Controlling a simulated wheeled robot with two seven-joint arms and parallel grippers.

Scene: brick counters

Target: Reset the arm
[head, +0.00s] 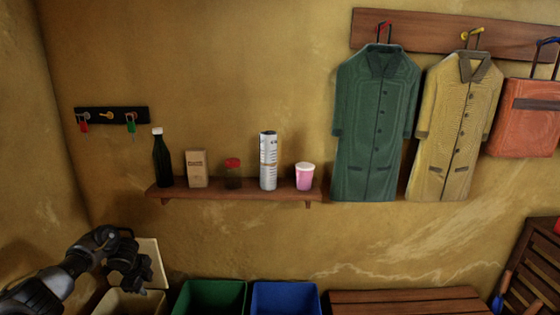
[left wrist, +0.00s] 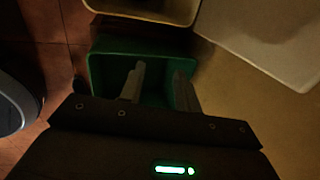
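My left arm comes in from the lower left in the head view. Its gripper (head: 135,284) hangs bent downward over the bins, in front of the wall. In the left wrist view the two grey fingers (left wrist: 159,72) stand apart with nothing between them. Behind them is the green bin (left wrist: 100,68), with the fingers pointing towards it. My right arm and gripper show in neither view.
A cream bin (head: 112,304), green bin (head: 210,285) and blue bin (head: 285,286) stand below. A wall shelf (head: 230,192) holds a bottle (head: 162,162) and other goods. Coats (head: 376,125) hang at right, above a wooden bench (head: 405,302).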

